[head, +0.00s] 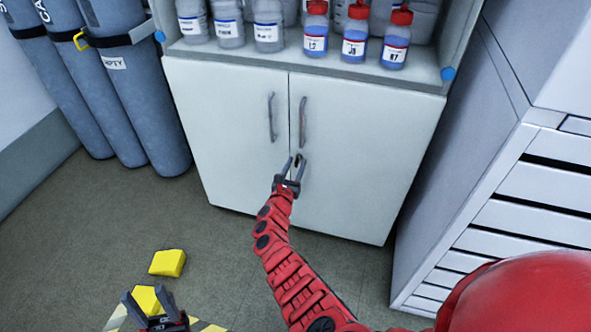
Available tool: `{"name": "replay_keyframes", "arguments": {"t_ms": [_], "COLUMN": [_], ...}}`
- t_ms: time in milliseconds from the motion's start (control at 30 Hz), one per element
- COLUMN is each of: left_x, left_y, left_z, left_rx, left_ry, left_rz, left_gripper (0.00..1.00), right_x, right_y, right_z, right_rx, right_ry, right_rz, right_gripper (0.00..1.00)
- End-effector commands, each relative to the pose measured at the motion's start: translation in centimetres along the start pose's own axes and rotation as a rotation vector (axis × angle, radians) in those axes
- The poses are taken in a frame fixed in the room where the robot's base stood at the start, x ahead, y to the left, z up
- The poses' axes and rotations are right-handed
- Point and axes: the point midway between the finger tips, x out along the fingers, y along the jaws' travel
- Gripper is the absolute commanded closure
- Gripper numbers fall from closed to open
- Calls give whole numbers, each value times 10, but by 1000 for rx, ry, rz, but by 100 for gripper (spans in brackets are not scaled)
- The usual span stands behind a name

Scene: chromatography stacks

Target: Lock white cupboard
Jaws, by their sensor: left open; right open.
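The white cupboard (232,130) stands ahead with both doors closed. Each door has a curved grey handle, the left one (272,117) and the right one (303,122), side by side near the middle seam. My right gripper (295,161) is open just below the handles, in front of the seam, with its fingers pointing at the doors. A small dark lock part or key seems to be at its fingertips, but it is too small to tell, as is whether they touch.
Several bottles, some with red caps (358,10), stand on the shelf above the doors. Grey gas cylinders (150,100) stand at the left. A yellow block (167,263) lies on the floor.

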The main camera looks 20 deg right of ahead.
Motion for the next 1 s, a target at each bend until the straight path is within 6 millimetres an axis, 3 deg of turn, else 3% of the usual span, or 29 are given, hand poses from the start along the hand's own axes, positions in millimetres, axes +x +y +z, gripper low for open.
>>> {"name": "replay_keyframes", "arguments": {"t_ms": [233, 500, 1000], "left_x": [0, 0, -3], "left_y": [0, 0, 0], "left_z": [0, 0, 1], "left_rx": [0, 0, 0], "left_ry": [0, 0, 0], "left_rz": [0, 0, 0], "left_gripper": [50, 50, 50], "right_x": [1, 1, 0], "right_y": [0, 0, 0], "right_z": [0, 0, -2], "right_rx": [0, 0, 34], "right_ry": [1, 1, 1], "right_rz": [1, 1, 1], "right_gripper": [57, 100, 100]}}
